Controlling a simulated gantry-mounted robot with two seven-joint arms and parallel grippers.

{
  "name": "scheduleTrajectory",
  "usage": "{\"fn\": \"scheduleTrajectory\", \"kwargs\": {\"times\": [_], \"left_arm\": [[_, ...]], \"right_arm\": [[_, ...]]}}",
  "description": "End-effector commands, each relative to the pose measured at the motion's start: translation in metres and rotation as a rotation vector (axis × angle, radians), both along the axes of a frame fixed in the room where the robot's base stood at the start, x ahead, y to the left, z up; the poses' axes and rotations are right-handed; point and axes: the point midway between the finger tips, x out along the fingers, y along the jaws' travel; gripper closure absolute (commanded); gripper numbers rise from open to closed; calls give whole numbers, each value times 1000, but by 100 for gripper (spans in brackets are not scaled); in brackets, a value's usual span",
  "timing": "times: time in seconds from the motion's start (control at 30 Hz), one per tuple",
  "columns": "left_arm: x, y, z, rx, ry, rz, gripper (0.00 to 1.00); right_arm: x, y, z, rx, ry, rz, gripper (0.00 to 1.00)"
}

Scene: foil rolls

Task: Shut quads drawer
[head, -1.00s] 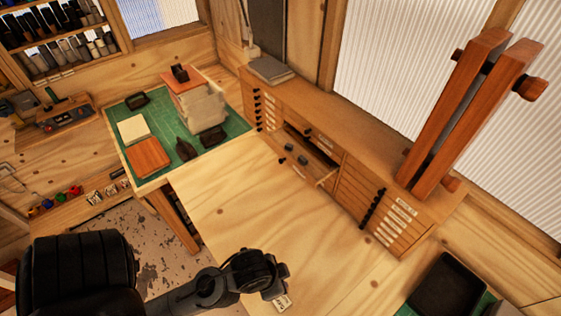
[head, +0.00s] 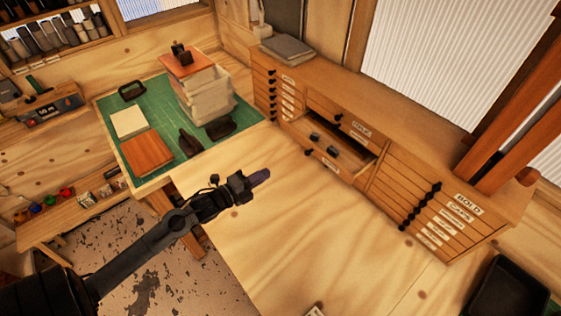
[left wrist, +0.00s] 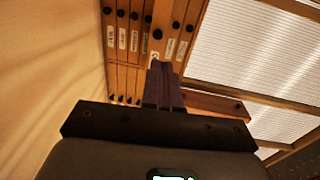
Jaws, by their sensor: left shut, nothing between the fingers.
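The open drawer (head: 335,158) sticks out from the middle of the wooden cabinet at the back of the bench. Small dark items lie inside it, and its front has dark knobs and a label too small to read. My left gripper (head: 260,177) is shut and empty above the bench, to the left of the drawer and apart from it. In the left wrist view the gripper (left wrist: 163,80) points toward the cabinet fronts (left wrist: 150,35), with their labels and dark knobs. My right gripper is not in view.
A green mat (head: 155,95) holds a stack of pale blocks (head: 208,98) and an orange-brown block (head: 147,152) at left. A black tray (head: 508,290) lies at the lower right. A large wooden frame (head: 505,140) stands on the cabinet's right end. The bench before the drawer is clear.

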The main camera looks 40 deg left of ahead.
Motion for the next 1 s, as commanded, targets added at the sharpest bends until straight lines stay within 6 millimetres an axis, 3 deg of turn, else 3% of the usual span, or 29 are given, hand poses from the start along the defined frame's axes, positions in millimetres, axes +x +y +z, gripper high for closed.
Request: {"fn": "scheduleTrajectory", "kwargs": {"times": [0.33,0.8,1.0], "left_arm": [[25,-3,-6,6,-13,-6,100],[102,-12,-12,4,-13,-4,100],[126,-15,-13,3,-11,-4,100]], "right_arm": [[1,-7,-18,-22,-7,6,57],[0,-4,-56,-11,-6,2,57],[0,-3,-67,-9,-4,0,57]]}}
